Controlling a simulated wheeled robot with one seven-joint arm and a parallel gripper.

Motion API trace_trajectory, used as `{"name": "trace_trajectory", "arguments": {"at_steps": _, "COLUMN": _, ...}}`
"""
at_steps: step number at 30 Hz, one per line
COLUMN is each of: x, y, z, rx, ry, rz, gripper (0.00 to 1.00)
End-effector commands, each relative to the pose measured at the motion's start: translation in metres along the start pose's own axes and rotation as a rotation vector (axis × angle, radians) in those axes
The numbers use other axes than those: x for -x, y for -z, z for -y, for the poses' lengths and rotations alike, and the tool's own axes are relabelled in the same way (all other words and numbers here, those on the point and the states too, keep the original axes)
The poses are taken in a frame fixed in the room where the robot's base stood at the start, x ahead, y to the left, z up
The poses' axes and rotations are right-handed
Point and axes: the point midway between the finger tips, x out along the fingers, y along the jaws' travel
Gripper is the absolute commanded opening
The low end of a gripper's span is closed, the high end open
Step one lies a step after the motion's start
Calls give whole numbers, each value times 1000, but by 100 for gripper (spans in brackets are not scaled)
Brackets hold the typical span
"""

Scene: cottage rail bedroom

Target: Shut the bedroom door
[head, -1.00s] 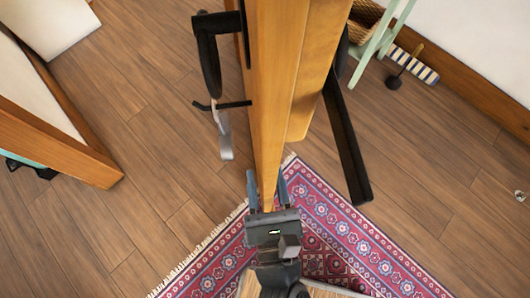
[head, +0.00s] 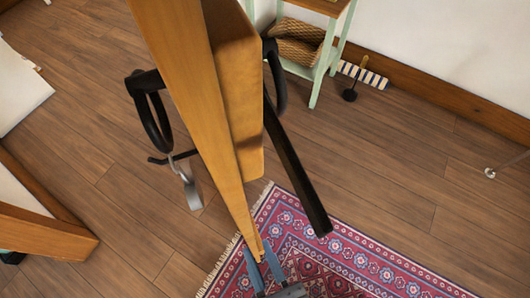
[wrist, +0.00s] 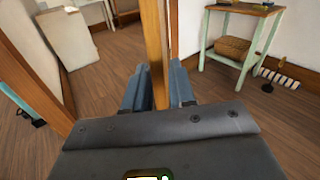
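The bedroom door (head: 192,100) is a wooden door seen from above, nearly edge-on, standing open. Its free edge points down toward me in the head view. My gripper (head: 262,262) is at this edge, with one blue-grey finger on each side of it. In the wrist view the door edge (wrist: 155,45) runs up between the two fingers (wrist: 157,85), which look pressed against both faces. Black fittings (head: 150,110) stick out on the door's left side, with a grey metal piece (head: 190,190) below. A long black bar (head: 297,175) shows on the right.
A patterned red rug (head: 340,250) lies under the door's free edge. A wood-framed wall end (head: 50,235) stands at left. A pale green table (head: 316,80) with a basket (head: 298,45) is by the wall at right, near a striped object (head: 362,74). Wooden floor between is clear.

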Motion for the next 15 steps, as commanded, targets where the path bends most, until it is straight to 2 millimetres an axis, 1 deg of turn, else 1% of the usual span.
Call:
{"name": "trace_trajectory", "arguments": {"at_steps": 2, "x": 5, "y": 1, "z": 5, "rx": 90, "ry": -23, "rz": -26, "gripper": 25}}
{"name": "trace_trajectory", "arguments": {"at_steps": 3, "x": 6, "y": -2, "z": 12, "rx": 154, "ry": -42, "rz": -30, "gripper": 25}}
{"name": "trace_trajectory", "arguments": {"at_steps": 5, "x": 1, "y": -13, "z": 31, "rx": 229, "ry": -73, "rz": 9, "gripper": 25}}
{"name": "trace_trajectory", "arguments": {"at_steps": 8, "x": -9, "y": -34, "z": 53, "rx": 276, "ry": -114, "rz": 92, "gripper": 25}}
{"name": "trace_trajectory", "arguments": {"at_steps": 11, "x": -19, "y": -60, "z": 75, "rx": 328, "ry": -166, "rz": 185, "gripper": 25}}
{"name": "trace_trajectory", "arguments": {"at_steps": 14, "x": -28, "y": -91, "z": 97, "rx": 390, "ry": -232, "rz": 285, "gripper": 25}}
{"name": "trace_trajectory", "arguments": {"at_steps": 15, "x": -31, "y": -105, "z": 105, "rx": 417, "ry": -262, "rz": 325, "gripper": 25}}
